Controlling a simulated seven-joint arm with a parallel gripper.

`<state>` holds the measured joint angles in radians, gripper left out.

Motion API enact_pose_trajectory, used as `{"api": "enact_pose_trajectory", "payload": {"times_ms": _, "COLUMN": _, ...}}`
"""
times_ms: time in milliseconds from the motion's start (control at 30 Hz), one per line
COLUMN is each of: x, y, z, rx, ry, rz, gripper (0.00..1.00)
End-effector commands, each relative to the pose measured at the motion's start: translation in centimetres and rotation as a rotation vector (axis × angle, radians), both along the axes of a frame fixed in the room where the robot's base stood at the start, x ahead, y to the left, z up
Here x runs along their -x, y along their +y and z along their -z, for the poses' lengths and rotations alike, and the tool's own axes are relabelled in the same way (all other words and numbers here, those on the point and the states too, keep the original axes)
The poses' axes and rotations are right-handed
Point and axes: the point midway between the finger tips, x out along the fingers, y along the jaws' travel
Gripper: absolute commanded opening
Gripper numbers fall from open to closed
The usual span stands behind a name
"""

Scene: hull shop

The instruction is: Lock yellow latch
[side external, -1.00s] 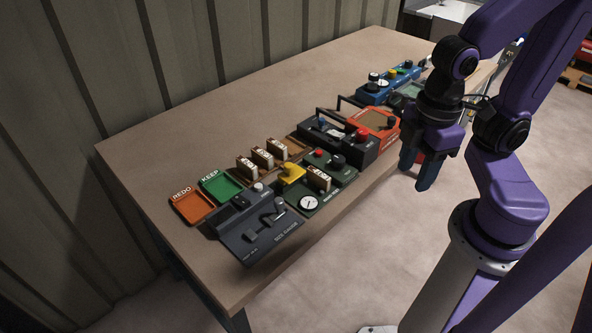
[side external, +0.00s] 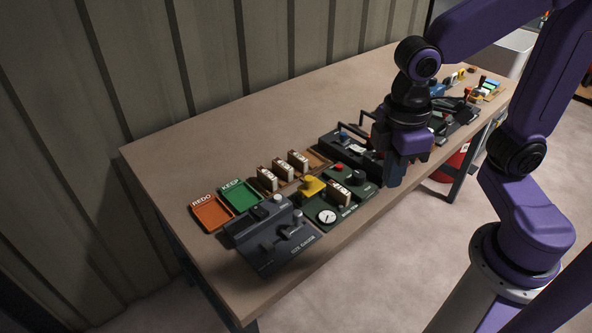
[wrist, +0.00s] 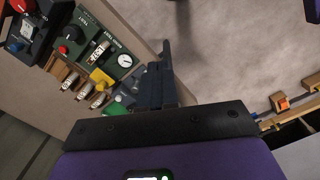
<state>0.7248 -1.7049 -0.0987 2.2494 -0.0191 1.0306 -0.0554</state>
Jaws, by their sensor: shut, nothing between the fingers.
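The yellow latch (side external: 312,186) is a small blocky yellow part on a dark green test panel (side external: 325,206), beside a cream labelled block (side external: 339,193). In the wrist view the yellow latch (wrist: 101,79) shows left of the fingers, on the green panel (wrist: 118,46). Whether it is locked is too small to tell. My gripper (side external: 394,178) is shut and empty, pointing down at the table's front edge, to the right of the panel and apart from the latch. In the wrist view my gripper (wrist: 163,75) covers part of what lies beyond.
The panel also carries a red button (side external: 339,168), a black knob (side external: 359,177) and a white gauge (side external: 327,216). A dark gauge unit (side external: 268,240), green tray (side external: 240,195) and orange tray (side external: 211,214) stand left. A black handled box (side external: 342,141) stands behind. The table's back left is bare.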

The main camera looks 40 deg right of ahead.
Motion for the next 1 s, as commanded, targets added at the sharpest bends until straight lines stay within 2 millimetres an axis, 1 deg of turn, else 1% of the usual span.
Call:
{"api": "enact_pose_trajectory", "payload": {"times_ms": 33, "x": -1.3, "y": 0.8, "z": -0.1, "rx": 0.013, "ry": 0.005, "rz": 0.010, "gripper": 0.00}}
{"api": "enact_pose_trajectory", "payload": {"times_ms": 200, "x": -5.5, "y": 3.1, "z": -0.6, "rx": 0.052, "ry": 0.023, "rz": 0.042, "gripper": 0.00}}
{"api": "enact_pose_trajectory", "payload": {"times_ms": 500, "x": -13.0, "y": 6.1, "z": -0.4, "rx": 0.118, "ry": 0.063, "rz": 0.099, "gripper": 0.00}}
{"api": "enact_pose_trajectory", "payload": {"times_ms": 733, "x": -18.5, "y": 7.4, "z": 0.5, "rx": 0.162, "ry": 0.101, "rz": 0.146, "gripper": 0.00}}
{"api": "enact_pose_trajectory", "payload": {"times_ms": 1000, "x": -24.4, "y": 7.8, "z": 2.3, "rx": 0.210, "ry": 0.152, "rz": 0.204, "gripper": 0.00}}
